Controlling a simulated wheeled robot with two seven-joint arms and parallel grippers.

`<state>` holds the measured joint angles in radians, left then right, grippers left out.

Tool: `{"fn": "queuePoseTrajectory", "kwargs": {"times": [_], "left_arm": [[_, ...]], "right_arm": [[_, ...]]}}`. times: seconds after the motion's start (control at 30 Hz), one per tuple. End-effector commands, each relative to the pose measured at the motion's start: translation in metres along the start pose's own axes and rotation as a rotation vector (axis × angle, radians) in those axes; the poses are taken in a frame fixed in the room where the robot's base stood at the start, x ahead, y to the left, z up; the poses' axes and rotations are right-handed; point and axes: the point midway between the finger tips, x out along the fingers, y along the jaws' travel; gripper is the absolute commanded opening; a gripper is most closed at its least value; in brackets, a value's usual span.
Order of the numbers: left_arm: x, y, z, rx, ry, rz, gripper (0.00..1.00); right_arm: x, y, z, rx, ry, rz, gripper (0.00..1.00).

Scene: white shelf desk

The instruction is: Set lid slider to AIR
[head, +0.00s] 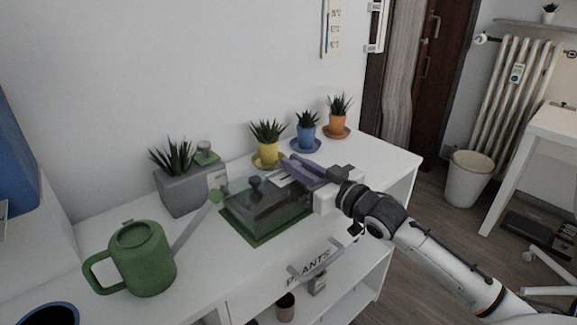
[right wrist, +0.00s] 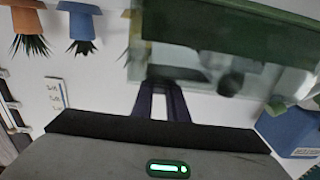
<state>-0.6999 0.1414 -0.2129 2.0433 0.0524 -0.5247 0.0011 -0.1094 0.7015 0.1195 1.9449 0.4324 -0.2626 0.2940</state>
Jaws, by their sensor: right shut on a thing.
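A green tray (head: 262,239) with a clear, smoky lid (head: 270,207) stands on the white desk; a dark rounded shape shows at the lid. In the right wrist view, the picture is upside down, and the green tray (right wrist: 225,30) and the clear lid (right wrist: 205,65) fill the upper right. My right gripper (head: 288,166) reaches in from the right over the lid's far right part. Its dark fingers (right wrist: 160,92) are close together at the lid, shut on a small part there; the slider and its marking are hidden. My left gripper is not in view.
A green watering can (head: 146,262) stands left of the tray, its spout close to it. Behind are a grey planter (head: 186,190) and yellow (head: 268,151), blue (head: 306,137) and orange (head: 338,122) pots. The desk's right end is clear.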

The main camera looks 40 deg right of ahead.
Motion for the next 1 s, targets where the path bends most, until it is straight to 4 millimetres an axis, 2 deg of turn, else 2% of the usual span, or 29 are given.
{"fn": "queuePoseTrajectory", "kwargs": {"times": [0.17,0.2,0.3,0.67,0.83,1.0], "left_arm": [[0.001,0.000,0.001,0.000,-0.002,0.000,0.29],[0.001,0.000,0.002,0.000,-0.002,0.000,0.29],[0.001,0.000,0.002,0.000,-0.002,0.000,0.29],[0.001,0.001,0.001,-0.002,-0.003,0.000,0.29],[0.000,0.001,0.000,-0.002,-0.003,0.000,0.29],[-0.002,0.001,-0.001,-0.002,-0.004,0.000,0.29]], "right_arm": [[0.000,0.001,0.000,-0.001,0.000,0.001,0.00],[0.000,0.000,0.000,-0.001,0.000,0.001,0.15],[0.000,0.000,0.000,-0.001,0.001,0.001,0.32],[-0.002,0.000,0.000,0.000,0.000,0.001,0.33],[-0.019,0.000,0.001,0.000,-0.003,0.001,0.33],[-0.048,-0.001,0.002,-0.001,-0.005,0.000,0.33]]}}
